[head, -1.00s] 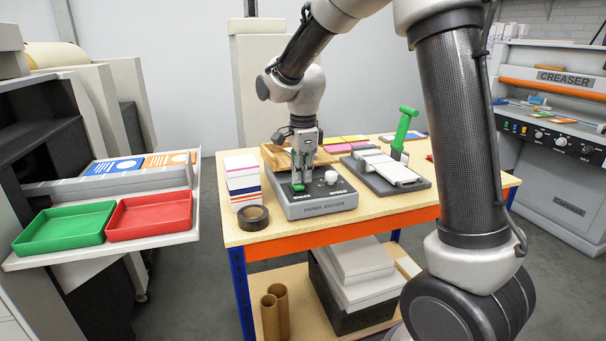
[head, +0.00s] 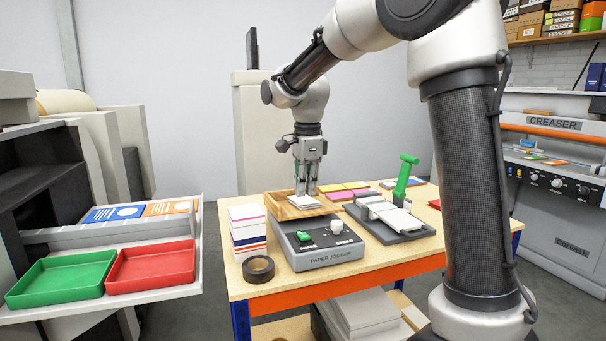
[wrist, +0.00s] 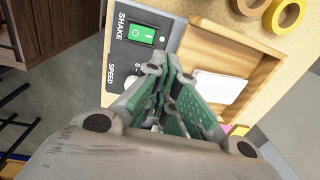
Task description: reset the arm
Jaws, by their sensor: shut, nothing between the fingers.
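The jogger's green SHAKE switch (head: 303,236) and pale SPEED knob (head: 337,226) are uncovered in the head view. In the wrist view the closed green-sided fingers (wrist: 165,100) fill the middle, with the green switch (wrist: 142,32) just beyond them. The SPEED knob is mostly hidden there by a finger.
A paper stack (head: 247,222) and a dark tape roll (head: 258,269) stand left of the jogger. A stapler-like device with a green lever (head: 405,176) is to the right. Green (head: 62,278) and red (head: 150,266) trays sit on the left shelf. Air above the table is open.

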